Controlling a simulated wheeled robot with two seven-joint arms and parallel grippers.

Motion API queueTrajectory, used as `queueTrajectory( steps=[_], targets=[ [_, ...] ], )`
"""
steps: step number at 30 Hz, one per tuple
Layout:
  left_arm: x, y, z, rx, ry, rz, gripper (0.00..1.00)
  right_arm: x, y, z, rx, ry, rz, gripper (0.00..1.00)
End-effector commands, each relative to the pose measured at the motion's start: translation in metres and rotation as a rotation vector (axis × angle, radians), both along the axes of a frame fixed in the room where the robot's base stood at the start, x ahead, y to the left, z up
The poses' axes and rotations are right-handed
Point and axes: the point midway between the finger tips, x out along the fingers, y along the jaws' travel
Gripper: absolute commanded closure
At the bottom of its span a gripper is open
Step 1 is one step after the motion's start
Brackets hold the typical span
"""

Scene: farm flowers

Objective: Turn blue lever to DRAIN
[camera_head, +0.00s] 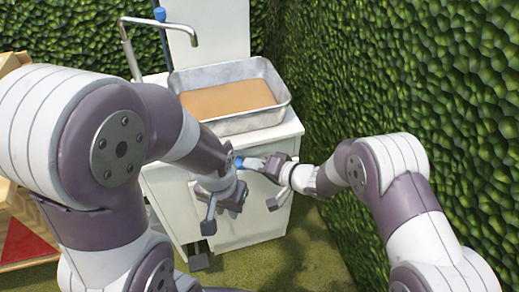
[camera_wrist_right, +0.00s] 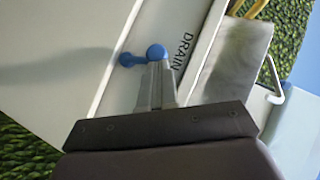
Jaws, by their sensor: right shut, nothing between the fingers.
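The blue lever (camera_wrist_right: 141,56) is on the white cabinet front in the right wrist view, with a round knob at each end of a short bar. The word DRAIN (camera_wrist_right: 184,48) is printed to the right of it. My right gripper (camera_wrist_right: 157,68) is shut and empty, its fingertips at the right knob; I cannot tell whether they touch. In the head view, the lever (camera_head: 238,161) shows small between my arms, partly hidden, with my right gripper (camera_head: 251,163) just right of it. My left gripper (camera_head: 222,203) hangs lower, in front of the cabinet; its finger gap is unclear.
A metal basin (camera_head: 284,94) holding brown contents sits on top of the white cabinet (camera_head: 255,222). A grey faucet (camera_head: 131,47) with a blue handle (camera_head: 160,14) stands at the back left. A green hedge (camera_head: 420,75) closes the right side. Wooden crates (camera_head: 20,225) stand at left.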

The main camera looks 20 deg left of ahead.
Motion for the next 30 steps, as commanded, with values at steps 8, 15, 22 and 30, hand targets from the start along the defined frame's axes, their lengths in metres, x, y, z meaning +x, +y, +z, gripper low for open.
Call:
queueTrajectory(
  steps=[8,15,22,30],
  targets=[
    [0.0,0.0,0.029,0.0,0.0,0.0,0.77,-0.007,0.009,0.004,-0.11,-0.072,0.0,1.0],
    [0.0,0.0,0.036,0.0,0.0,0.0,0.77,-0.009,0.013,0.002,-0.108,-0.072,0.0,1.0],
    [0.0,0.0,0.038,0.0,0.0,0.0,0.77,-0.01,0.015,0.001,-0.106,-0.072,-0.001,1.0],
    [0.0,0.0,0.038,0.0,0.0,0.0,0.77,-0.01,0.015,0.001,-0.106,-0.072,-0.001,1.0]
  ],
)
